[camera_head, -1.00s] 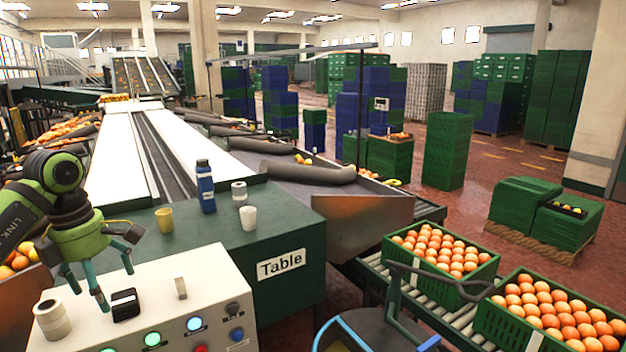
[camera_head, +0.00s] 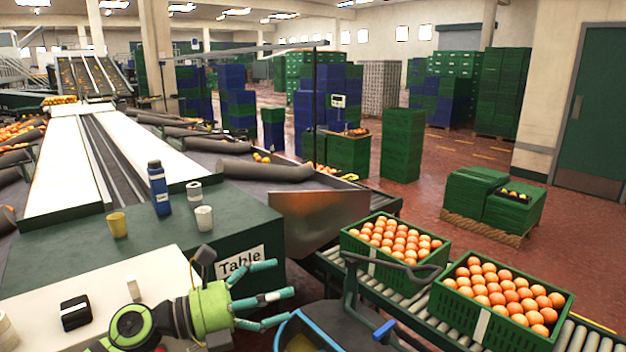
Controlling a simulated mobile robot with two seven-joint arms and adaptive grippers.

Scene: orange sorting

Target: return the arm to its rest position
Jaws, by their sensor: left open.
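My left gripper (camera_head: 270,294) is in the lower middle of the head view. Its green body lies sideways over the white control panel's right part, with its teal fingers pointing right. The fingers are spread open with nothing between them. The gripper is in front of the green table (camera_head: 255,225) with its "Table" sign, which it partly overlaps. A small black box (camera_head: 75,312) sits on the white panel (camera_head: 35,290), to the left of the gripper and apart from it. My right gripper is not in view.
On the table stand a yellow cup (camera_head: 117,225), a blue bottle (camera_head: 158,188) and two whitish containers (camera_head: 204,218) (camera_head: 194,192). Two green crates of oranges (camera_head: 345,246) (camera_head: 449,313) rest on the roller conveyor at right. A blue-rimmed container (camera_head: 283,328) is close below the fingers.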

